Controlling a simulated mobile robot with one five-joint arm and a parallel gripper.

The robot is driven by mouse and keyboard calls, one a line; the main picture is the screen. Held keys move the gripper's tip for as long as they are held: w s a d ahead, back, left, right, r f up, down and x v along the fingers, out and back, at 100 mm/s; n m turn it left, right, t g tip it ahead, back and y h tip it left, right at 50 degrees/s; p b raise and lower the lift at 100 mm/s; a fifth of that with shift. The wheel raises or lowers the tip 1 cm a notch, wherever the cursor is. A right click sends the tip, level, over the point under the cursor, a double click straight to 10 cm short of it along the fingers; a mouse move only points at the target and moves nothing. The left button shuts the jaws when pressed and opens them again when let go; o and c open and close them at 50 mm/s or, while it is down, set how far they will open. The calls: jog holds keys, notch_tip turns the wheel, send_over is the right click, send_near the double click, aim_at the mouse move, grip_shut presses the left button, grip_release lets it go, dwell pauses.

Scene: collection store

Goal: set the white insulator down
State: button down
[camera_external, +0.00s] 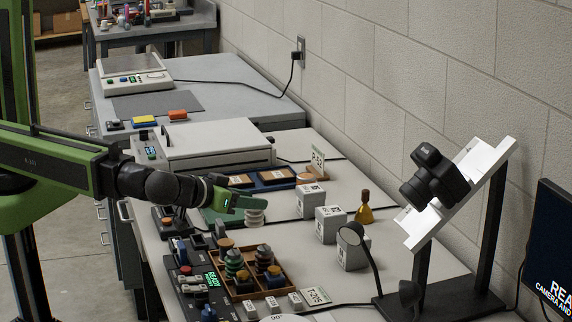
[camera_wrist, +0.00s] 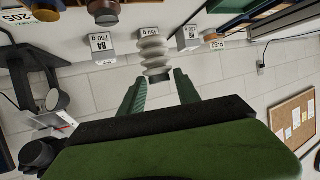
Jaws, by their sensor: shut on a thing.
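The white insulator (camera_external: 255,216), a ridged stack of pale discs, hangs at the tips of my gripper (camera_external: 258,203) in the external view. My gripper reaches in from the left over the bench, its jaws shut on the insulator. In the wrist view, the insulator (camera_wrist: 153,54) stands out past the two green fingertips (camera_wrist: 160,78).
A wooden tray (camera_external: 288,290) with several darker insulators lies in front. Grey labelled blocks (camera_external: 311,202) and a brass weight (camera_external: 364,213) stand to the right. A camera stand (camera_external: 440,304) fills the right front. A white scale-like box (camera_external: 215,140) sits behind.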

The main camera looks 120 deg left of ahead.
jog(key=shift+s+d+r, duration=0.15)
jog(key=shift+d+r, duration=0.45)
jog(key=shift+d, duration=0.35)
